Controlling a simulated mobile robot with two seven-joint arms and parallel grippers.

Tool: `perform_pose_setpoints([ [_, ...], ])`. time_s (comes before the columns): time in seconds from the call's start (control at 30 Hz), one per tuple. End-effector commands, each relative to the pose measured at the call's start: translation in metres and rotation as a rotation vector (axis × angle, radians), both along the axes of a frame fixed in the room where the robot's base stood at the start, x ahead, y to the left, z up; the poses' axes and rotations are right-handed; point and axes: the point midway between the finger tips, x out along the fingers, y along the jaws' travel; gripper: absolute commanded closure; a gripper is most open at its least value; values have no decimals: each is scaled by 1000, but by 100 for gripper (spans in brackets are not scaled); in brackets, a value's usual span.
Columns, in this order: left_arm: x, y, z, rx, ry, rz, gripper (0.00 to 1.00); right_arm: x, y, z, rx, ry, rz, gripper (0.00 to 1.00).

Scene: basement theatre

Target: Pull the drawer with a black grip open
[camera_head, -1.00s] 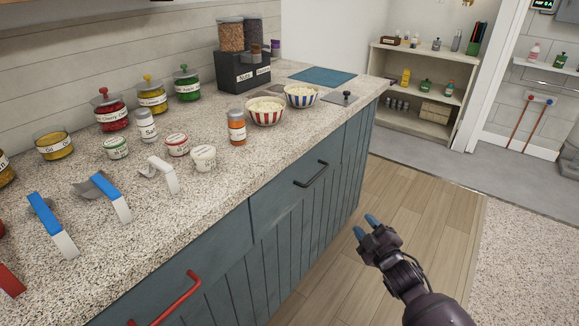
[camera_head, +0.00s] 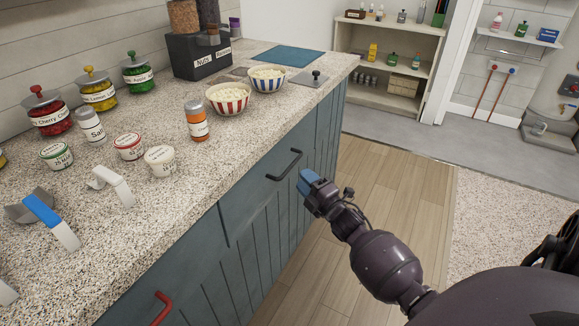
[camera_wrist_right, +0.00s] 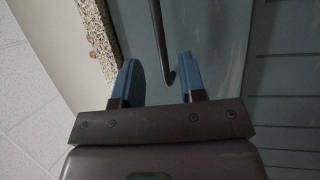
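The blue-grey drawer (camera_head: 252,186) with a black grip is in the counter front and looks closed. Its black bar grip (camera_head: 297,158) also shows in the right wrist view (camera_wrist_right: 157,30). My right gripper (camera_head: 304,181) is just to the right of the grip in the head view. In the right wrist view my right gripper (camera_wrist_right: 157,62) is open, its two blue fingers apart. One end of the grip reaches into the gap between them, and I see no finger closed on it. My left gripper is not in view.
A red grip (camera_head: 160,308) is on the counter front at lower left. The speckled countertop (camera_head: 165,215) holds jars, tubs, two striped bowls and a dispenser. The wooden floor (camera_head: 385,180) beside the counter is clear. A low shelf (camera_head: 390,100) stands at the back.

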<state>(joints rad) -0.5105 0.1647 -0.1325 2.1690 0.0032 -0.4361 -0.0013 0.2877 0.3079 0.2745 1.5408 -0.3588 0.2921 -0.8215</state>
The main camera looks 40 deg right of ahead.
Motion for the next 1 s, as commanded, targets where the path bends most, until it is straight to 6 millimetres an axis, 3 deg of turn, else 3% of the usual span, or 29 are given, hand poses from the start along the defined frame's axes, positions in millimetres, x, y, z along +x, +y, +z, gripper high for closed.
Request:
perform_pose_setpoints([
  [0.2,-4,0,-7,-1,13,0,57,37,0,5,0,2,1,62],
  [0.4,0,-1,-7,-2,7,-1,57,59,0,9,1,3,0,62],
  [0.83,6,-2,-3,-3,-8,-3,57,67,-1,12,1,1,-1,62],
  [1.0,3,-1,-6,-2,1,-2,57,67,-1,12,1,1,-1,87],
])
